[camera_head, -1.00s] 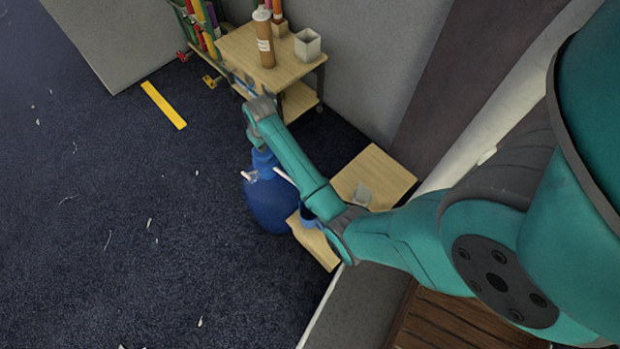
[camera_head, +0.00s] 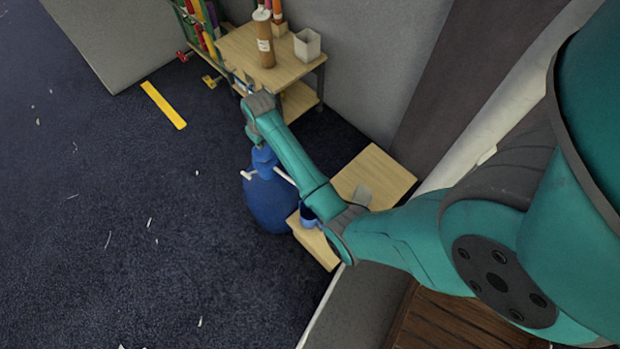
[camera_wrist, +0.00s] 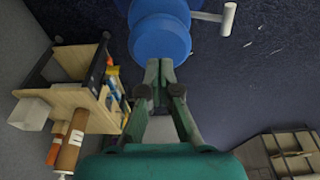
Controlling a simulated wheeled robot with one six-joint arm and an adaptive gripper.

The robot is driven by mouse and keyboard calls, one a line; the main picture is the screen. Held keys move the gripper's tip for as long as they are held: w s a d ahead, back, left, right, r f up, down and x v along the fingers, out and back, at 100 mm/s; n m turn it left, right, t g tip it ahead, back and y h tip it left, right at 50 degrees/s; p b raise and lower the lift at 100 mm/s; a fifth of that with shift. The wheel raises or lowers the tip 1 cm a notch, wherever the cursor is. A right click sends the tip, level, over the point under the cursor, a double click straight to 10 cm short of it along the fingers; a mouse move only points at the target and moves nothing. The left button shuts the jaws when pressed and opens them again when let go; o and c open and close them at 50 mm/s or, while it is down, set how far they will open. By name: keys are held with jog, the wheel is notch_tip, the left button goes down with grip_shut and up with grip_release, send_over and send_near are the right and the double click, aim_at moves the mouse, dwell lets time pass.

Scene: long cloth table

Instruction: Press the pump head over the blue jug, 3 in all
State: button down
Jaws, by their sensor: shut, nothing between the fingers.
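The blue jug (camera_head: 268,205) stands on the floor by a low wooden stand, partly behind my arm. Its blue pump head (camera_head: 263,158) is at the top, with a pale spout (camera_head: 247,174) pointing left. In the wrist view the pump head (camera_wrist: 160,42) shows as a round blue disc, with the pale spout (camera_wrist: 229,17) to its right. My gripper (camera_wrist: 165,62) is shut and empty, with its fingertips at the disc's near edge. I cannot tell whether they touch it.
Dark carpet on the left is largely open.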

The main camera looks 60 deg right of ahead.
aim_at(263, 150)
jog(key=shift+f, duration=0.15)
jog(key=shift+f, duration=2.2)
jog(key=shift+r, duration=2.35)
jog(key=shift+r, duration=3)
